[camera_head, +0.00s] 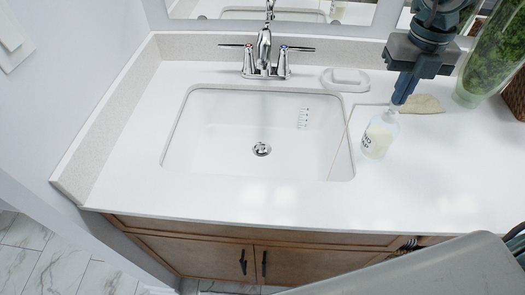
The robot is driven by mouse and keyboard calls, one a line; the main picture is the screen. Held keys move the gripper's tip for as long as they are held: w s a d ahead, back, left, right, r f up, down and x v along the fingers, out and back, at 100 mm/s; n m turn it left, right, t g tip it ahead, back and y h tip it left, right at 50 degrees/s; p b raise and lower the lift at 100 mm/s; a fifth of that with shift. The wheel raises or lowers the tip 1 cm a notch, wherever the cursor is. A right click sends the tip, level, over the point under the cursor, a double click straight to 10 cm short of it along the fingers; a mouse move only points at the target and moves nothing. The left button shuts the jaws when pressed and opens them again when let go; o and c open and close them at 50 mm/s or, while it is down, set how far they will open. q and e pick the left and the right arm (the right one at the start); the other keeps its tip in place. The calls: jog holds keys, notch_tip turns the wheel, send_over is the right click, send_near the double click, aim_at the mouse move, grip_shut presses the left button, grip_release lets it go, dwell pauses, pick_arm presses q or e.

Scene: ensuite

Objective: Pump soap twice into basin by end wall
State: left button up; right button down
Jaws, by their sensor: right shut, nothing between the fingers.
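The soap bottle (377,138), clear with a white label, stands on the white counter just right of the basin (225,135). The basin is sunken, white and empty, with a chrome drain, near the end wall on the left. My right gripper (399,101) comes down from the top right, shut and empty. Its fingertips are over the top of the bottle, at the pump, and hide most of the pump head. I cannot tell whether they touch it. A thin line runs left from the pump and down into the basin's right side. My left gripper is not in view.
A chrome two-handle faucet (264,55) stands behind the basin. A white soap dish (345,79) is to its right. A beige cloth (421,104) lies beyond my gripper, beside a green glass vase (486,62). The counter's front right is clear.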

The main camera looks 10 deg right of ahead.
jog(key=shift+f, duration=0.15)
jog(key=shift+r, duration=0.2)
jog(key=shift+r+p, duration=0.85)
jog(key=shift+r, duration=0.45)
notch_tip(320, 180, up, 6)
jog(key=p, duration=0.6)
jog(key=shift+r, duration=0.1)
